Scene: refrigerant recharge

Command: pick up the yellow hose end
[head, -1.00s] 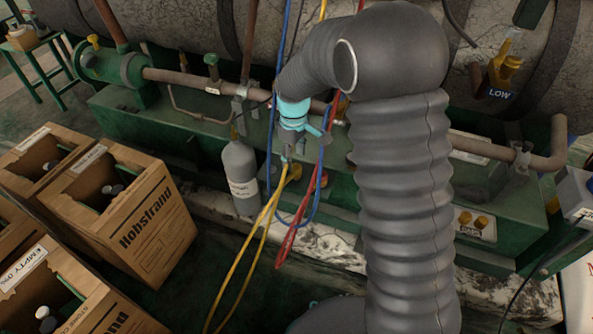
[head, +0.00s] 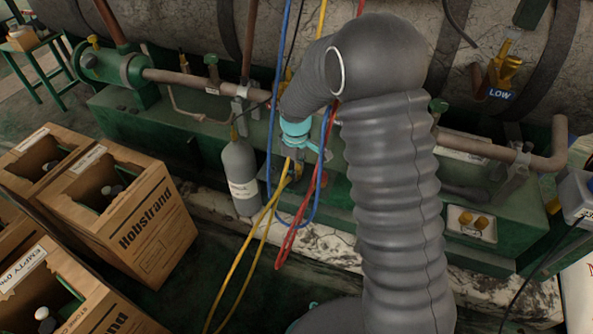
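The yellow hose (head: 238,262) hangs in a long loop in front of the green machine base. Its upper part rises to beside my gripper (head: 297,165), where its end is hard to make out. My gripper points down below a teal wrist ring, at the upper part of the yellow hose. It is small and dark here, and its fingers cannot be told apart from the hoses and fittings behind. I cannot tell whether it touches the hose.
A blue hose (head: 269,165) and a red hose (head: 290,240) hang close around my gripper. A grey cylinder (head: 240,180) stands just left. Cardboard boxes (head: 125,215) fill the lower left. A large tank (head: 180,25) with a pipe lies behind.

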